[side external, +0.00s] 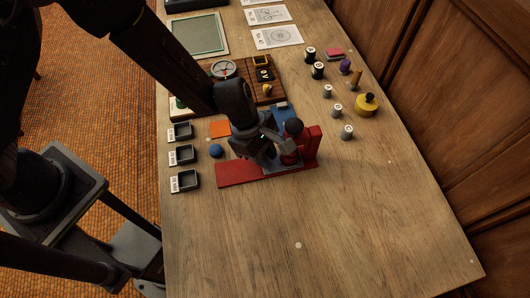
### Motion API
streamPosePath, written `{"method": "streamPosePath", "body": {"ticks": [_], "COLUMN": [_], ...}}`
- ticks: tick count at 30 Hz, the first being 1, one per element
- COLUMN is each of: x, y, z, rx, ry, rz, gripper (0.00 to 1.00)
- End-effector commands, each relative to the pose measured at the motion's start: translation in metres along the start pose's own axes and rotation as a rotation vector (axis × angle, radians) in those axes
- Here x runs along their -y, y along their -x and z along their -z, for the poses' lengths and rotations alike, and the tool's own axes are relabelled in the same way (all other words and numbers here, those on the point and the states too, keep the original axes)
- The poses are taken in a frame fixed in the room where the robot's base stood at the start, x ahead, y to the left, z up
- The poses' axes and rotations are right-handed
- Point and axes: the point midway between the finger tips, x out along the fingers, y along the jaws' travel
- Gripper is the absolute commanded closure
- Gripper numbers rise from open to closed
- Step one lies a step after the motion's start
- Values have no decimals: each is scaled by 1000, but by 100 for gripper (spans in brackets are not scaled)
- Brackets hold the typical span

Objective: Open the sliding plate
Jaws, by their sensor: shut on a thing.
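A red stand (236,173) with a long flat base and an upright red end block (313,141) stands near the middle of the table. A grey sliding plate (283,170) shows on its base, partly hidden by my gripper. My gripper (283,156) is over the stand, at the left of the upright block. It is shut on a part of the stand that looks like the plate's dark handle, but the fingers hide the grip. How far the plate is slid cannot be told.
Several small labelled trays (186,180) lie left of the stand, near a blue ball (216,151) and an orange square (220,129). A wooden board with dials (223,69) lies behind. Several weights (347,132) and a yellow knobbed piece (367,105) stand at right. The front table is clear.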

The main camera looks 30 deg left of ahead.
Motion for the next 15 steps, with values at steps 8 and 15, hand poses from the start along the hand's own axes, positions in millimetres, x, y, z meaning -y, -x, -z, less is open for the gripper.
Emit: {"method": "streamPosePath", "body": {"ticks": [8,15], "x": [12,41], "y": [5,16], "z": [10,35], "rx": [2,3], "ry": [2,1], "rz": [1,2], "gripper": [100,100]}}
